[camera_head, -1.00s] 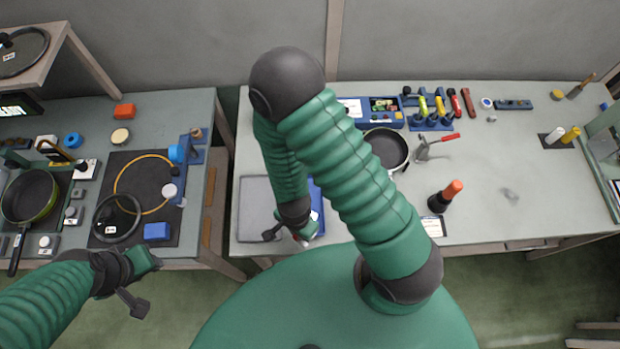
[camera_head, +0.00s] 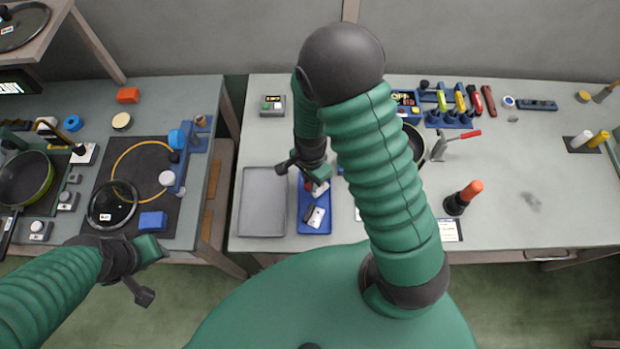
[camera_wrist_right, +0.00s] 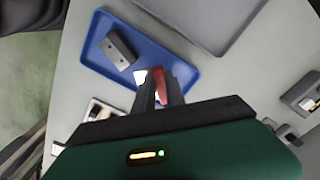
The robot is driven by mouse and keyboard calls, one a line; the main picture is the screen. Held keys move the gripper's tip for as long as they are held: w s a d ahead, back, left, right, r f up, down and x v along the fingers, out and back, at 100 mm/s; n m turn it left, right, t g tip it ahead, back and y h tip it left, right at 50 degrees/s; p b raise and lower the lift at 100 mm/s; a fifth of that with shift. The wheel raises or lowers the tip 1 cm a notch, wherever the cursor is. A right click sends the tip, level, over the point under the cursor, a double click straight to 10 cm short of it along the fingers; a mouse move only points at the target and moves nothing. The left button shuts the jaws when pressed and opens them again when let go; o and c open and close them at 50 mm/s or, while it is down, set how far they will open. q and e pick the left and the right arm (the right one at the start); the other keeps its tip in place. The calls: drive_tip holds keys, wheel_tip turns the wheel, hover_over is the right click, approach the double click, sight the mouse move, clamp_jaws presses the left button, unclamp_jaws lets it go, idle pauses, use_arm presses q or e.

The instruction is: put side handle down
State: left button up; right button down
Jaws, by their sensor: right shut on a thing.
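My right gripper (camera_head: 318,190) is over the blue tray (camera_head: 323,232) on the middle table. In the right wrist view the gripper (camera_wrist_right: 160,88) is shut on a small red piece (camera_wrist_right: 162,78), which I take to be the side handle. Its lower part is hidden by the fingers; I cannot tell whether it touches the blue tray (camera_wrist_right: 86,52). A dark grey block (camera_wrist_right: 120,48) lies in that tray, and a white piece shows beside the fingers.
A bare grey tray (camera_head: 262,202) lies left of the blue tray. A black pan (camera_head: 412,145) is partly behind my right arm. The table's right middle is mostly clear.

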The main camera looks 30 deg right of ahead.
drive_tip(key=shift+w+d, duration=0.3)
drive_tip(key=shift+w, duration=0.4)
drive_tip(key=shift+w+f, duration=0.2)
drive_tip(key=shift+f, duration=0.05)
drive_tip(key=f, duration=0.1)
drive_tip(key=a+f, duration=0.1)
drive_tip(key=f, duration=0.1)
drive_tip(key=shift+d, duration=0.2)
drive_tip(key=c, duration=1.7)
unclamp_jaws()
drive_tip(key=shift+d+f, duration=0.1)
drive_tip(key=shift+d, duration=0.15)
drive_tip(key=shift+w+a+r, duration=0.1)
drive_tip(key=shift+a+r, duration=0.1)
drive_tip(key=shift+r, duration=0.25)
wheel_tip(320, 180, up, 11)
wheel_tip(320, 180, up, 4)
drive_tip(key=n+t, duration=0.1)
drive_tip(key=n, duration=0.5)
hover_over(306, 186)
drive_tip(key=s+r+n, duration=0.1)
drive_tip(key=n, duration=0.2)
drive_tip(key=s+a+r+n+t, duration=0.1)
drive_tip(key=n, duration=0.2)
drive_tip(key=s+r+n, duration=0.1)
drive_tip(key=n, duration=0.2)
drive_tip(key=shift+s+a+r+t+p, duration=0.1)
drive_tip(key=shift+s+a+t+p, duration=0.1)
drive_tip(key=shift+t+p, duration=0.1)
